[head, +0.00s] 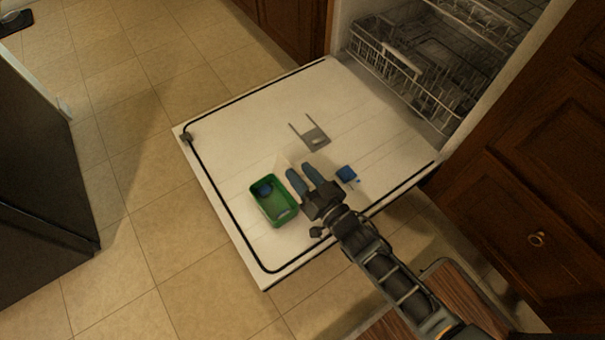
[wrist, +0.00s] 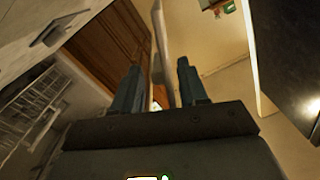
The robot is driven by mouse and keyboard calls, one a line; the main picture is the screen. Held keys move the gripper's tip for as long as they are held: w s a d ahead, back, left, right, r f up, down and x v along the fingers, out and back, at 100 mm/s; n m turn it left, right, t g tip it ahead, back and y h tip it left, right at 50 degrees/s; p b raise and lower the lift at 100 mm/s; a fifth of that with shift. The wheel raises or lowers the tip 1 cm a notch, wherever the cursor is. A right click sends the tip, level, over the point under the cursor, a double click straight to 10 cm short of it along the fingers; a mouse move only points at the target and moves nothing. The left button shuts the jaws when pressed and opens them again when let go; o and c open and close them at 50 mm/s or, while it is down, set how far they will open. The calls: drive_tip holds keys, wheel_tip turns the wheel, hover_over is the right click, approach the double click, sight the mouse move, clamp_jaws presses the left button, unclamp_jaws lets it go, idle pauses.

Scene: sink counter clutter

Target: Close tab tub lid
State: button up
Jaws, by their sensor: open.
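A green tub (head: 264,208) sits on the lowered dishwasher door, with something blue (head: 264,190) inside it. Its top looks open. A faint pale patch (head: 282,162) shows beside the tub's far edge, close to my fingertips; I cannot tell whether it is the lid. My gripper (head: 298,171) is open and empty, just right of the tub, with its blue-grey fingers pointing away from my arm. The wrist view shows its two fingers (wrist: 157,75) apart with no tub between them.
Dish racks (head: 400,70) stand inside at the upper right. Wooden cabinets (head: 530,180) are at right. Tiled floor (head: 140,220) is clear at left.

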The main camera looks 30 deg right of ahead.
drive_tip(key=shift+c, duration=0.3)
clamp_jaws()
